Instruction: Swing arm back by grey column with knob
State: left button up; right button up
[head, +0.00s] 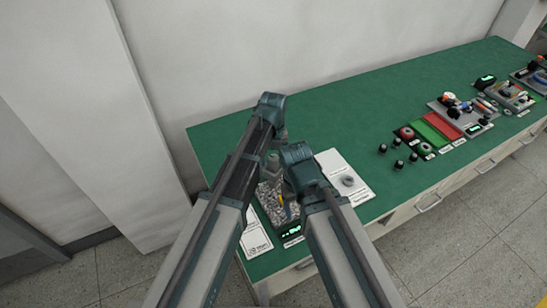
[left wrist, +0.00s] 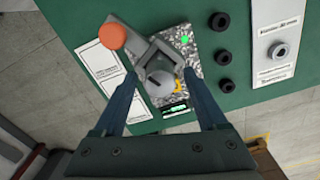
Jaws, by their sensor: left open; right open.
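In the left wrist view, a device with a speckled base plate (left wrist: 200,66) stands on the green bench. A dark grey swing arm (left wrist: 146,50) lies over it, with an orange round knob (left wrist: 112,36) at its upper left end. A light grey round column top (left wrist: 160,84) shows below the arm. My left gripper (left wrist: 160,76) is open, its fingers on either side of the column top; contact cannot be told. In the head view, my left gripper (head: 278,136) is over the back of the speckled base (head: 268,198). My right gripper (head: 291,184) is close by, open, mostly hidden by its wrist.
A white card (head: 256,236) lies left of the device, and a white plate with a grey ring (head: 347,182) lies right. Several black round parts (left wrist: 222,54) stand beside the device. Other kits (head: 437,128) fill the bench's right part. Bare green bench (head: 340,110) lies behind.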

pick_arm(q)
notch_tip(320, 180, up, 14)
jog(key=p, duration=1.3)
jog(key=shift+f, duration=0.15)
jog(key=s+a+n, duration=0.7)
jog(key=a+n, duration=0.1)
jog(key=n, duration=0.8)
jog(key=s+a+n, duration=0.6)
jog(key=a+n, duration=0.1)
jog(key=n, duration=1)
jog(key=s+d+f+m+b, duration=0.1)
jog(key=s+d+f+b, duration=0.2)
jog(key=d+f+b, duration=0.2)
jog(key=s+d+f+m+y+b, duration=0.1)
jog(key=s+d+f+m+b, duration=0.1)
jog(key=d+f+b, duration=0.3)
notch_tip(320, 180, down, 2)
jog(key=shift+s+d+f+b, duration=0.1)
jog(key=shift+s+d+b, duration=0.4)
jog(key=shift+b, duration=0.45)
